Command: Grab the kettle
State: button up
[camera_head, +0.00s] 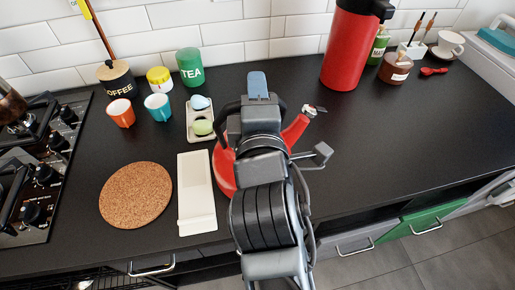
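The red kettle (223,167) stands on the black counter in the middle of the view. Its spout (296,130) points up and to the right, and part of its dark handle shows at the upper left. My arm hides most of its body. My gripper (257,86) is in front of or over the kettle, seen from behind. Its fingers are largely hidden, so I cannot tell whether it is open or shut, or whether it touches the handle.
A white rest (196,195) and a cork mat (136,195) lie left of the kettle. Two cups, jars and a tray with egg-shaped items stand behind left. The gas hob (40,170) is far left.

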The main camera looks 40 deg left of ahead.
grip_shut()
jog(key=shift+f, duration=0.1)
dwell(0.8)
jog(key=shift+r, duration=0.25)
